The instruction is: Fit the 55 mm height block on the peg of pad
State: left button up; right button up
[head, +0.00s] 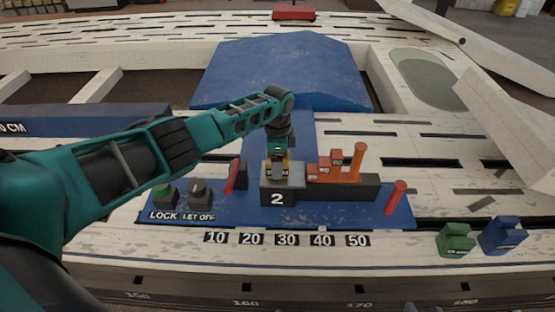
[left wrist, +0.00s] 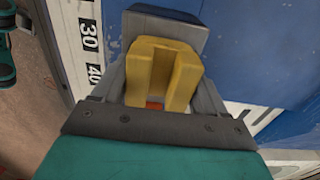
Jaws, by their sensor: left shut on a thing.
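My left gripper (head: 278,160) points down over the grey pad (head: 278,198) marked 2. It is shut on a yellow block (head: 277,171), which sits at or just above the top of the pad. I cannot tell whether it touches. In the left wrist view the yellow block (left wrist: 148,68) shows a notched shape between the two grey fingers (left wrist: 160,95), with the dark grey pad (left wrist: 165,27) beyond it. No height mark on the yellow block is readable. The peg is not visible; the block and gripper may hide it. My right gripper is out of view.
Orange stepped blocks (head: 326,170) and an orange post (head: 357,160) stand close right of the pad. Red levers (head: 231,176) (head: 394,197) flank it. Green (head: 455,240) and blue (head: 502,236) blocks lie at right. LOCK (head: 163,195) and LET OFF (head: 199,192) buttons are at left.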

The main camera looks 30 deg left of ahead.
pick_arm(q)
jog(key=shift+f, duration=0.3)
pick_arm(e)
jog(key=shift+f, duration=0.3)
pick_arm(q)
jog(key=o, duration=1.6)
jog(key=shift+o, duration=0.3)
jog(key=shift+f, duration=0.1)
notch_tip(320, 180, up, 2)
jog(key=shift+r+p, duration=0.1)
jog(key=shift+p, duration=0.35)
notch_tip(320, 180, up, 11)
jog(key=p, duration=0.4)
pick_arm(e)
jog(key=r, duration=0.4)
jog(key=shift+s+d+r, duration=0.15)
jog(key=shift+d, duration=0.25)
